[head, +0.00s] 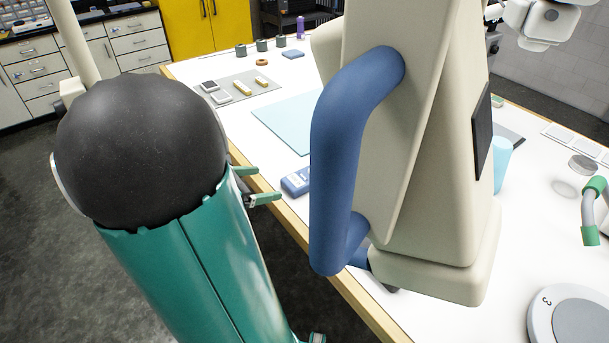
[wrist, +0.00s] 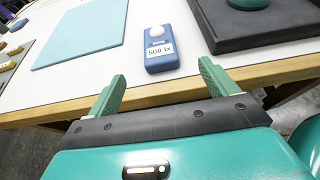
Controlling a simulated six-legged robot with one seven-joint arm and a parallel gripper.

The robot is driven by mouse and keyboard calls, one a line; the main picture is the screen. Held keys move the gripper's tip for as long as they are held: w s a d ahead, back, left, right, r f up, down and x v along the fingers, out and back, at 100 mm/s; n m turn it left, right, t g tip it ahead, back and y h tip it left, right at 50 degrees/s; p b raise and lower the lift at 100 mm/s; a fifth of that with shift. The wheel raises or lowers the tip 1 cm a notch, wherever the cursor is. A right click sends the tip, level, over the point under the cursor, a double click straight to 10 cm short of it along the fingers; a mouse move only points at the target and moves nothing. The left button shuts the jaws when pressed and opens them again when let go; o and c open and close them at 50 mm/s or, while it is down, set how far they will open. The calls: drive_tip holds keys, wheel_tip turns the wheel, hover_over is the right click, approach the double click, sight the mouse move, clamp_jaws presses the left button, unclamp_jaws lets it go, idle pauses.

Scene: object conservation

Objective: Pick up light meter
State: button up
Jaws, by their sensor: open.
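The light meter (wrist: 161,52) is a small blue box with a white dome and a label reading "500 lx". It lies on the white table near the wooden front edge. In the head view the light meter (head: 297,181) shows partly, with its right part hidden behind a large cream and blue stand. My gripper (wrist: 160,92) is open and empty, its two green fingers apart. In the wrist view the meter lies beyond the fingertips, between their lines. In the head view my gripper (head: 262,184) is just left of the meter, by the table edge.
A pale blue mat (wrist: 82,35) lies left of the meter. A dark base (wrist: 250,30) stands close on its right. The cream stand with a blue handle (head: 340,150) blocks much of the head view. A grey tray (head: 238,90) with small items is farther back.

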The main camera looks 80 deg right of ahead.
approach(302, 177)
drive_tip(key=x, duration=0.3)
drive_tip(key=shift+s+d+f, duration=0.1)
drive_tip(key=shift+f, duration=0.15)
drive_tip(key=shift+x, duration=3.05)
drive_tip(key=shift+r, duration=0.2)
drive_tip(key=c, duration=1.1)
drive_tip(key=shift+c, duration=0.2)
drive_tip(key=shift+r, duration=0.2)
